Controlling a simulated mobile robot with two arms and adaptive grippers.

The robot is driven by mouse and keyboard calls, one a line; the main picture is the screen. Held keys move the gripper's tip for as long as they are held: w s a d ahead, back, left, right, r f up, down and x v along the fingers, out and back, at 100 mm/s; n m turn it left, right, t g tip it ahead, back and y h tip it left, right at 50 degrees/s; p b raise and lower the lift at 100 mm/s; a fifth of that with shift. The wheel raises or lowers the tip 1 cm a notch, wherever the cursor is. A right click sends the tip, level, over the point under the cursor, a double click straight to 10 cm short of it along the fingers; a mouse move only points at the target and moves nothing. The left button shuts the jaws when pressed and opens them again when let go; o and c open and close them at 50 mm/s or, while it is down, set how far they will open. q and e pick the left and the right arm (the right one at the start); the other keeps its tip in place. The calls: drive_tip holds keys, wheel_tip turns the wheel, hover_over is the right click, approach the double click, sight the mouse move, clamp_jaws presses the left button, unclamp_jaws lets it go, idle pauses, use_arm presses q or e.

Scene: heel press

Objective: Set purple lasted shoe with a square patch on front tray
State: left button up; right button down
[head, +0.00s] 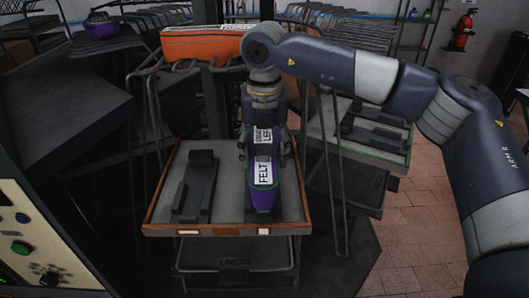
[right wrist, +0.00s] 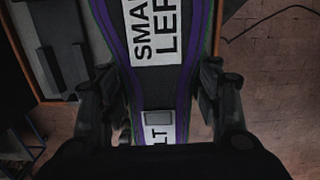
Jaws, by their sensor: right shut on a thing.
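The purple lasted shoe (head: 262,197) is over the right half of the front tray (head: 160,205), toe toward the near edge. It carries white labels, one reading FELT. The shoe (right wrist: 196,40) fills the middle of the right wrist view, with a small grey square patch (right wrist: 158,117) on its dark top. My right gripper (head: 265,148) reaches down from above and is shut on the shoe, a finger on each side. Whether the sole touches the tray is hidden. My left gripper is not in view.
A dark block-like holder (head: 196,185) sits on the tray's left half. Another tray (head: 390,152) with dark holders stands behind right. An orange box (head: 200,43) is at the back, and a purple item (head: 101,27) lies on a rack back left. A control panel (head: 25,240) is front left.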

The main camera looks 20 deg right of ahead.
drive_tip(key=shift+w+d+p, duration=0.15)
drive_tip(key=shift+w+p, duration=0.15)
drive_tip(key=shift+w, duration=0.25)
drive_tip(key=shift+w+d+p, duration=0.15)
drive_tip(key=shift+w+p, duration=0.15)
drive_tip(key=shift+w, duration=0.25)
drive_tip(key=shift+w+d+r+p, duration=0.15)
drive_tip(key=shift+p, duration=0.2)
drive_tip(key=shift+f+b, duration=0.85)
drive_tip(key=shift+f, duration=0.1)
drive_tip(key=shift+f+b, duration=0.3)
drive_tip(key=shift+f, duration=0.2)
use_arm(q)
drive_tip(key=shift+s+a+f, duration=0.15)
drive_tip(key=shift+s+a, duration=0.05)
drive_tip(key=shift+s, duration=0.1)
use_arm(e)
drive_tip(key=shift+s+f, duration=0.2)
drive_tip(key=shift+f, duration=0.05)
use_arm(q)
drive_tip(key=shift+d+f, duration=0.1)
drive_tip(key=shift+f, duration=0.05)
use_arm(e)
drive_tip(key=shift+f, duration=0.1)
drive_tip(key=shift+c, duration=2.2)
unclamp_jaws()
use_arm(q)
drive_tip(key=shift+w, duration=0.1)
